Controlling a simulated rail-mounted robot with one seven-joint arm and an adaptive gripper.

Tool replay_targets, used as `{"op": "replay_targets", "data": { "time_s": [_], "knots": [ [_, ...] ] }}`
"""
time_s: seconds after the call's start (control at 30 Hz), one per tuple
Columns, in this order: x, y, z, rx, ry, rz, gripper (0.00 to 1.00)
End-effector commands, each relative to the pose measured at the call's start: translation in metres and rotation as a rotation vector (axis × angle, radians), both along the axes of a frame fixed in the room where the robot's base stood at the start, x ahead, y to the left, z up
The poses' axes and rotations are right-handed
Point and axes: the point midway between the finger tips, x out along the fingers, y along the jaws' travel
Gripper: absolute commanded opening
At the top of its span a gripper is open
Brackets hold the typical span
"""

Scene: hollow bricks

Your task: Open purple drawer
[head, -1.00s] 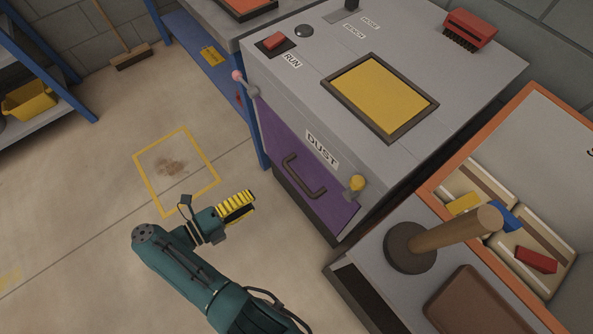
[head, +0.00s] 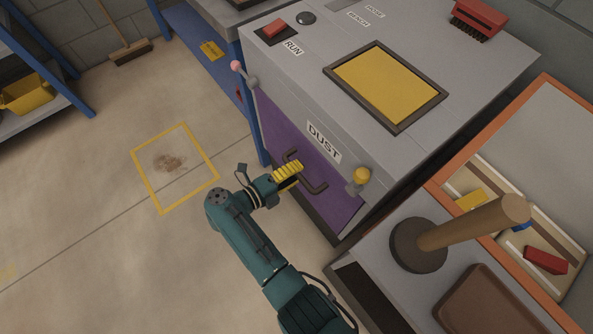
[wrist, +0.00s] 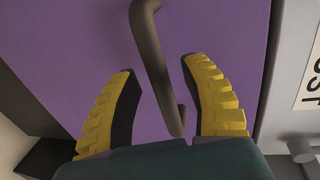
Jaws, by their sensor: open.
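The purple drawer (head: 272,133) is in the front of the grey machine, below the DUST label, and looks shut. Its dark bar handle (head: 315,186) is partly covered by my gripper (head: 288,172) in the head view. In the wrist view the purple front (wrist: 220,30) fills most of the picture. There the handle (wrist: 150,45) runs down between the two yellow, black-padded fingers of my gripper (wrist: 160,95). The fingers are open, with a gap on each side of the handle. I cannot tell whether either finger touches the drawer front.
A yellow knob (head: 361,176) sticks out right of the DUST label, and a pink-tipped lever (head: 238,68) at the left. A bench with a wooden post (head: 470,228) stands close on the right. The floor before the machine, with a yellow-taped square (head: 187,207), is clear.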

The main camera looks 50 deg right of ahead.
Motion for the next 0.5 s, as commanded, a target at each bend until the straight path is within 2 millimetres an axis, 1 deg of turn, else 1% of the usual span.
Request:
{"op": "replay_targets", "data": {
  "time_s": [0.1,0.3,0.33,0.37,0.5],
  "knots": [
    [-0.0008,-0.0055,-0.0007,0.0,-0.002,0.0,0.45],
    [-0.0006,-0.0054,-0.0002,0.0,-0.001,0.001,0.45],
    [-0.0006,-0.0054,-0.0003,0.0,-0.001,0.001,0.43],
    [-0.0006,-0.0053,-0.0003,0.0,-0.001,0.001,0.37],
    [-0.0006,-0.0052,-0.0003,0.0,-0.001,0.001,0.1]
  ]
}}
